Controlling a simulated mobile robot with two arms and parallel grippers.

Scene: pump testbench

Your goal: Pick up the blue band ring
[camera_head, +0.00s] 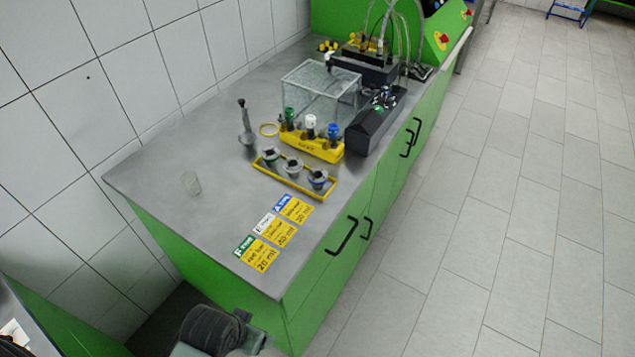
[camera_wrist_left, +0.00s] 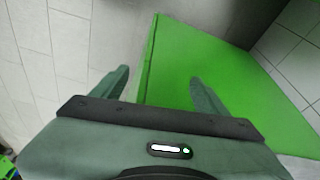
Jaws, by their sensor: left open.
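The blue band ring (camera_head: 318,178) is a grey, dark-centred piece with a blue band. It sits at the right end of a row of three similar pieces in a yellow frame (camera_head: 297,188) on the grey bench top. My left gripper (camera_wrist_left: 159,76) is open and empty in the left wrist view, its two fingers spread before a green panel and floor tiles. The ring does not show in that view, and the gripper is well away from it. A dark part of my arm shows at the bottom of the head view, below the bench top. My right gripper is not in view.
A yellow block (camera_head: 312,146) with green, white and blue-topped pieces stands behind the frame. A black box (camera_head: 375,122) and a clear case (camera_head: 320,90) stand farther back. Labelled cards (camera_head: 258,252) lie in front.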

